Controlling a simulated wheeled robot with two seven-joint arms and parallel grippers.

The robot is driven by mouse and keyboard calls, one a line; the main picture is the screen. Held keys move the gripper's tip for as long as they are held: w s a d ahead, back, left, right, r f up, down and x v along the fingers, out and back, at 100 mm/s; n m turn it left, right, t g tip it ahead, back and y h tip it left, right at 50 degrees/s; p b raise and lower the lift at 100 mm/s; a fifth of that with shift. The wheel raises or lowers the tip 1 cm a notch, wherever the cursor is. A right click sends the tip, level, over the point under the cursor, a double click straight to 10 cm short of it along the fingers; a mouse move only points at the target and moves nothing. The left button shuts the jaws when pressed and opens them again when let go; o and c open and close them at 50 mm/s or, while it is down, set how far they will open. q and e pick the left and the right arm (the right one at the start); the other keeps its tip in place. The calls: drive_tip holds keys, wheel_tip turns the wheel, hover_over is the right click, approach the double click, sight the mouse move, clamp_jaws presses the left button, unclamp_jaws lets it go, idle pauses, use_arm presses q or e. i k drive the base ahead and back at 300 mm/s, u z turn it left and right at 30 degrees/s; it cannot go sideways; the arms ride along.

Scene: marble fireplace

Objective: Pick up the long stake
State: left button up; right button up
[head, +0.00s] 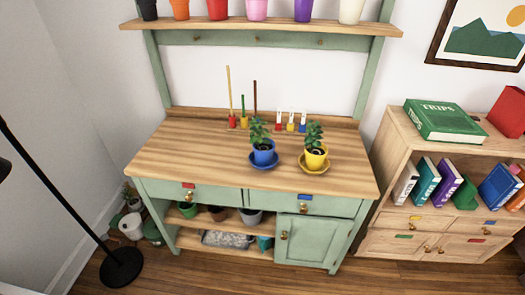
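Several thin upright stakes stand at the back of the wooden potting bench. The tan stake (229,92) at the left is the tallest and has a red piece at its foot. A shorter green stake (243,107) with a yellow piece on it stands just right of it. A dark brown stake (255,96) of middling height is right of that, its foot partly hidden behind the plant in the blue pot. Neither of my grippers shows in the head view.
A blue pot (263,153) and a yellow pot (316,156) with plants stand on saucers on the bench top (190,152). Small red, yellow and blue labelled items (291,124) are behind them. The bench's left part is clear. A shelf (260,27) with pots hangs above; a bookcase (390,180) stands right.

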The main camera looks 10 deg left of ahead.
sight(228, 74)
drive_tip(key=k, duration=1.3)
drive_tip(key=u, duration=0.65)
drive_tip(key=i, duration=0.55)
drive_tip(key=u, duration=0.75)
drive_tip(key=i, duration=0.8)
drive_tip(key=z, duration=0.75)
drive_tip(key=i, duration=0.55)
drive_tip(key=z, duration=0.65)
